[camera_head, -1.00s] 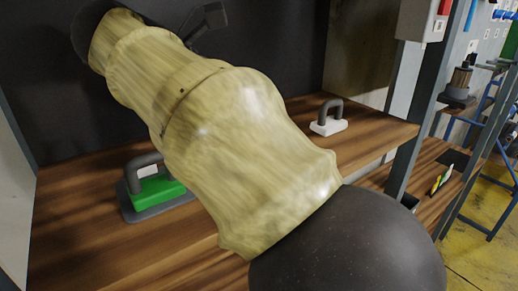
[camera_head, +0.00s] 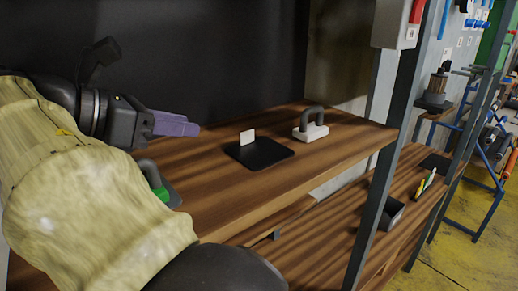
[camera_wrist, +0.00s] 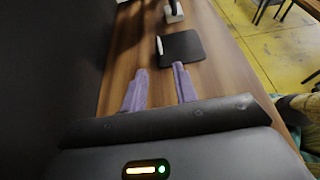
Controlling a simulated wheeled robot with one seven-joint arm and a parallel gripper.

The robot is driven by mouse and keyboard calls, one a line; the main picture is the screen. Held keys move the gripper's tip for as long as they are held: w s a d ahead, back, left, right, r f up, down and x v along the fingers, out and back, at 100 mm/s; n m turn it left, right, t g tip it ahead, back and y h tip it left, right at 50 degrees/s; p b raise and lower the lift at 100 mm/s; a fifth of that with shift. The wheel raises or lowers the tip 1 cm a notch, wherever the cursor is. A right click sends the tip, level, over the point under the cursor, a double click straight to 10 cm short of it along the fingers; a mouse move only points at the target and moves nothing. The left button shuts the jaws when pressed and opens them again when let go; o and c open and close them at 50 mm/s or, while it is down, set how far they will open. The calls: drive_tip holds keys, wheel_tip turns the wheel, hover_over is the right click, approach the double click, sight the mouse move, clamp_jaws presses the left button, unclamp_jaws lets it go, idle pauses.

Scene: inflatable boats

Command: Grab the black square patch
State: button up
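The black square patch (camera_head: 259,153) lies flat on the wooden shelf, with a small white tag (camera_head: 247,137) standing up at its far left edge. In the wrist view the patch (camera_wrist: 183,47) lies ahead of the fingertips, a little right of centre. My gripper (camera_head: 190,126) is left of the patch and above the shelf in the head view. In the wrist view my gripper (camera_wrist: 159,78) shows two purple fingers spread apart with nothing between them. Only one finger can be made out clearly in the head view.
A white block with a grey handle (camera_head: 311,124) stands just beyond the patch. A green-based handled tool (camera_head: 158,183) is partly hidden behind my arm. The wooden shelf (camera_head: 335,155) ends at a grey post (camera_head: 375,195). A dark back wall (camera_head: 215,50) rises behind.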

drive_tip(key=p, duration=0.2)
approach(243, 134)
drive_tip(key=x, duration=0.3)
drive_tip(key=shift+w+d, duration=0.3)
drive_tip(key=shift+w, duration=0.05)
drive_tip(key=shift+w+d+f, duration=0.15)
drive_tip(key=shift+d+f, duration=0.1)
drive_tip(key=shift+d, duration=0.05)
drive_tip(key=shift+d+f, duration=0.15)
drive_tip(key=shift+w+d+p, duration=0.35)
drive_tip(key=shift+d+p, duration=0.15)
drive_tip(key=shift+p, duration=0.15)
drive_tip(key=p+x, duration=0.2)
drive_tip(key=x, duration=0.1)
drive_tip(key=shift+w+d+f, duration=0.1)
drive_tip(key=shift+w+d, duration=0.05)
drive_tip(key=shift+w+d+f, duration=0.2)
drive_tip(key=shift+w+f, duration=0.05)
drive_tip(key=shift+f, duration=0.05)
